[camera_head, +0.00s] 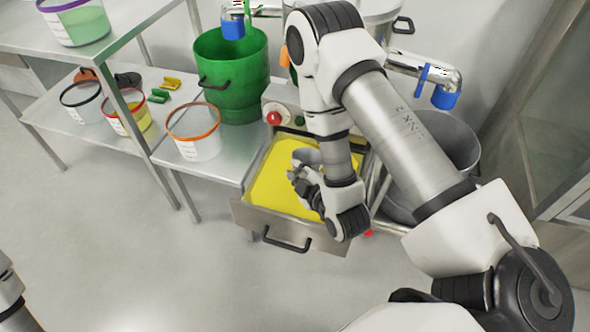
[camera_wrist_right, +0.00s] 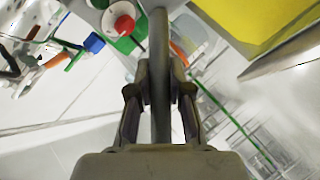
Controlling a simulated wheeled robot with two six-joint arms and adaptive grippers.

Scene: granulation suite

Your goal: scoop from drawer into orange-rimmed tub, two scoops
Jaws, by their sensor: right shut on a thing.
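The open drawer (camera_head: 250,217) juts out below the machine and holds a bed of yellow material (camera_head: 275,185); yellow also shows at the upper right of the right wrist view (camera_wrist_right: 255,22). The orange-rimmed tub (camera_head: 196,146) stands on the low metal table left of the drawer and looks empty. My right gripper (camera_head: 308,184) is over the drawer, partly hidden by its own arm. It is shut on a grey scoop (camera_head: 303,156), whose thin handle shows edge-on between the fingers in the right wrist view (camera_wrist_right: 159,90). What the scoop carries is hidden. My left gripper is out of view.
A tall green bucket (camera_head: 232,75) stands behind the orange-rimmed tub. A black-rimmed tub (camera_head: 84,104) and a red-rimmed tub (camera_head: 124,117) stand farther left. A red knob (camera_head: 274,118) is above the drawer. A grey bin (camera_head: 440,150) is at right. The front-left floor is clear.

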